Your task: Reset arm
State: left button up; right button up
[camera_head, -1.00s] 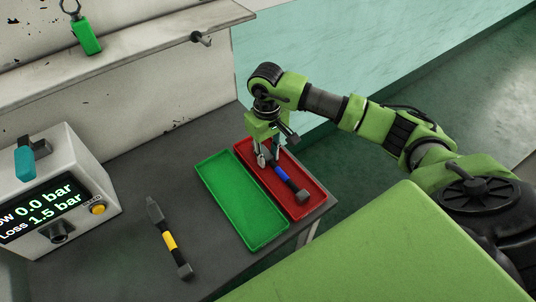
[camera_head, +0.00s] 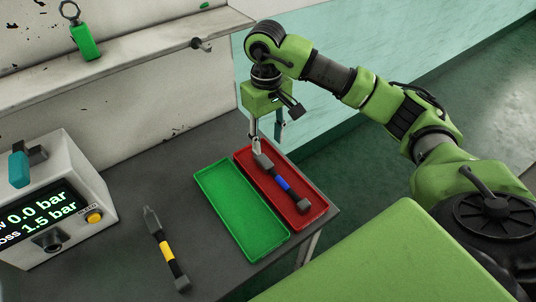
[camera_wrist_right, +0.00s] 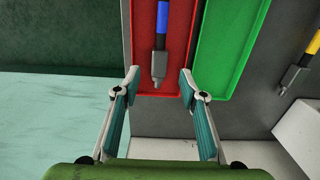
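My right gripper (camera_head: 267,142) hangs above the far end of the red tray (camera_head: 316,205) with its fingers apart and nothing between them. In the right wrist view the two fingers (camera_wrist_right: 159,80) are spread wide. A dark tool with a blue band (camera_head: 282,184) lies lengthwise in the red tray; it also shows in the right wrist view (camera_wrist_right: 161,40), beyond the fingertips. The green tray (camera_head: 240,212) beside it is empty. A dark tool with a yellow band (camera_head: 166,249) lies on the table left of the trays. My left gripper is not in view.
A white box with a pressure display (camera_head: 45,205) stands at the left of the grey table (camera_head: 120,185). A shelf (camera_head: 130,45) along the back wall holds a green tagged item (camera_head: 85,42). The table's right edge lies close to the red tray.

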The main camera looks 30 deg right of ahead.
notch_tip(320, 180, up, 2)
jog(key=shift+r, duration=0.15)
dwell(0.5)
